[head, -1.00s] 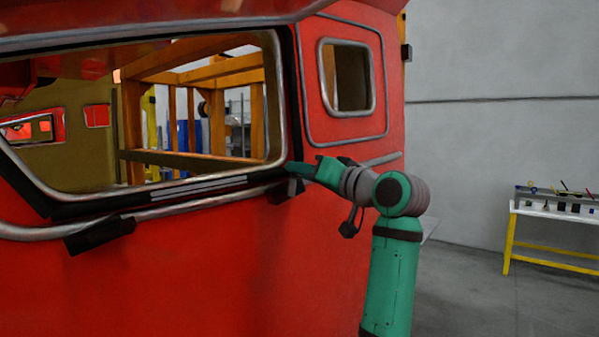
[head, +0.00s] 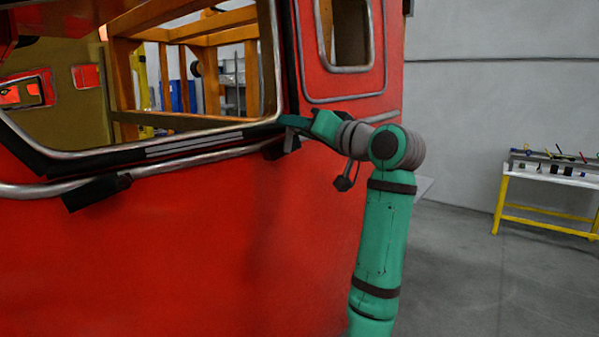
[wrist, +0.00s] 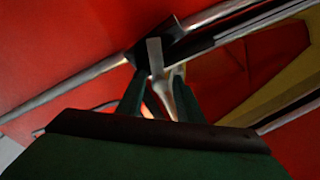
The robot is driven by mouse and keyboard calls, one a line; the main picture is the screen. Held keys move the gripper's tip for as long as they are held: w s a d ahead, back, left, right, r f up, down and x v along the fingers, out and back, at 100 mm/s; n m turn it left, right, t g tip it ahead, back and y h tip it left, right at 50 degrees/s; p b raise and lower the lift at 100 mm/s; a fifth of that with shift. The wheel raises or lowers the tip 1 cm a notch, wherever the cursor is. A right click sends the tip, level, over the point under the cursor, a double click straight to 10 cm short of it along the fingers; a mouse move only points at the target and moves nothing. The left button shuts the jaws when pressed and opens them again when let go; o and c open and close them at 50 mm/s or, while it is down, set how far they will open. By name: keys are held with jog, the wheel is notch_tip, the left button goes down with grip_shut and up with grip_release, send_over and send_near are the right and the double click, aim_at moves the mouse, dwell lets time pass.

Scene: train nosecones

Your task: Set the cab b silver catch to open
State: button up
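The red cab nosecone (head: 190,240) fills the left of the head view, with a large silver-rimmed window opening. My gripper (head: 288,121) is at the lower right corner of this window. In the wrist view my gripper (wrist: 157,92) has its two green fingers apart, one on each side of a small silver catch (wrist: 155,55). The catch stands close to a black bracket (wrist: 165,38) on the silver rail. I cannot tell whether the fingers touch it. In the head view my gripper and the dark frame hide the catch.
A black bracket (head: 283,147) sits just below my gripper, and another (head: 96,192) hangs on the rail to the left. A small side window (head: 347,40) is above right. A yellow-legged table (head: 548,185) with small items stands at the right, with free floor before it.

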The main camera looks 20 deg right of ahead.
jog(key=shift+f, duration=0.1)
jog(key=n, duration=0.3)
jog(key=shift+s+a+g+y, duration=0.15)
jog(key=shift+a+g+y, duration=0.15)
jog(key=shift+a, duration=0.1)
jog(key=s+d+n, duration=0.3)
jog(key=s+n, duration=0.1)
jog(key=s, duration=0.6)
jog(key=w+f+m+h, duration=0.2)
jog(key=w+f+m, duration=0.1)
jog(key=f, duration=1.3)
jog(key=w+a+f+m+t+h, duration=0.1)
jog(key=w+f+m, duration=0.3)
jog(key=f, duration=1.3)
jog(key=shift+w+h, duration=0.5)
jog(key=shift+w, duration=0.05)
